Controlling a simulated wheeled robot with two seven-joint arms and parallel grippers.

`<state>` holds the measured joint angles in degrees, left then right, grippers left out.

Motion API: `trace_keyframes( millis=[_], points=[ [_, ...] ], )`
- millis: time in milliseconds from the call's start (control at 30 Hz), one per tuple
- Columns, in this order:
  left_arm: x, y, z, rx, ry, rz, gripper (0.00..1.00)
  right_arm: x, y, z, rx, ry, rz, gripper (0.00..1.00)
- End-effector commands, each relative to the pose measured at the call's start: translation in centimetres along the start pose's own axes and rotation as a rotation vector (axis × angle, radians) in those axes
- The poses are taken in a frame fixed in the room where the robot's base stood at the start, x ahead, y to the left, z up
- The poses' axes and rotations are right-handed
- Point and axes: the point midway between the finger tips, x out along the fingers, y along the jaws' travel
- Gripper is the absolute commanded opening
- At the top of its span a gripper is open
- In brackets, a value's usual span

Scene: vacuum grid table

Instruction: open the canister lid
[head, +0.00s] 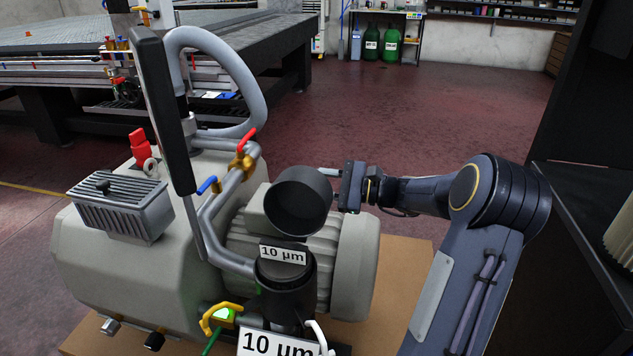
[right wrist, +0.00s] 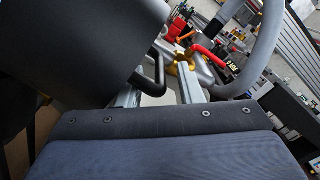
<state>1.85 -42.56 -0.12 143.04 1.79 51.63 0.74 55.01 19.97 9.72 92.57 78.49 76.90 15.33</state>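A black canister (head: 285,290) with white "10 µm" labels stands upright at the front of the pump in the head view. A dark round cylinder (head: 298,203) is tilted above and behind it; I cannot tell whether this is the lid or a separate part. A large dark surface (right wrist: 75,50) fills the upper left of the right wrist view, with a black bar handle (right wrist: 157,72) beside it. My right gripper (head: 328,182) is at the right of the dark cylinder. Its fingers (right wrist: 160,92) are apart, with the handle near the gap. My left gripper is out of view.
A beige pump (head: 130,265) with grey pipes, a red-handled valve (head: 245,145) and a tall black bar (head: 165,110) stands around the canister. Yellow (head: 215,315) and white clamp handles flank the canister. A dark counter (head: 585,250) is on the right. Open floor lies behind.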

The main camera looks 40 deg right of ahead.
Motion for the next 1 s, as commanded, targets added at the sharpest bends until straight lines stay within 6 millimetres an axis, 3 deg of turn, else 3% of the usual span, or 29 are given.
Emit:
trace_keyframes(
  millis=[1000],
  points=[
    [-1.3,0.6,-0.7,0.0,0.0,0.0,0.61,-7.3,-0.1,0.0,-0.001,0.002,-0.001,0.33]
  ],
)
